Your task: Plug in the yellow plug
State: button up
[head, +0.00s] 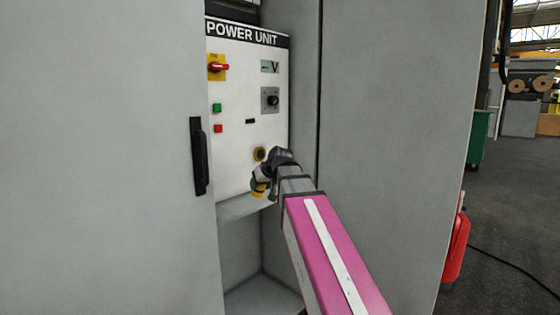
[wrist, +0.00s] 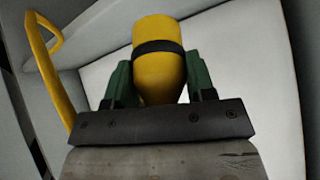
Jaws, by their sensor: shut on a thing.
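The yellow plug (wrist: 158,30), with a black band around it, sits between the two green fingers of my gripper (wrist: 159,78). My gripper is shut on it. In the head view my gripper (head: 262,177) is in front of the lower part of the white POWER UNIT panel (head: 235,90), and a little of the yellow plug (head: 258,189) shows beside it. A round yellow-rimmed socket (head: 260,153) with a dark centre is on the panel just above my gripper. The gap between plug and panel cannot be judged, and the plug's front end is hidden.
A yellow cable (wrist: 52,75) loops at the left of the wrist view. The panel carries a red switch (head: 218,67), a green button (head: 217,107) and a black knob (head: 272,100). A grey door (head: 110,150) with a black handle (head: 199,156) stands left; a grey cabinet wall (head: 395,130) stands right.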

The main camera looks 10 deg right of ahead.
jog(key=w+y, duration=0.1)
jog(key=w+a+r+n+t+y, duration=0.1)
jog(key=y, duration=0.1)
jog(key=w+n+y, duration=0.1)
jog(key=shift+w+a+r, duration=0.2)
jog(key=shift+w+r, duration=0.05)
jog(key=shift+r, duration=0.15)
jog(key=w+d+r+m+t+y, duration=0.1)
jog(key=w+d+r+m+t, duration=0.3)
jog(key=w+d+t, duration=0.5)
jog(key=shift+d+r+m+t+y, duration=0.2)
jog(key=shift+d+m+t+y, duration=0.15)
jog(key=shift+d+t, duration=0.85)
jog(key=shift+w+a, duration=0.85)
jog(key=shift+w, duration=0.3)
jog(key=shift+w+a, duration=0.85)
jog(key=shift+w, duration=0.3)
jog(key=shift+w+a, duration=0.3)
jog(key=shift+w, duration=0.1)
jog(key=o, duration=1.2)
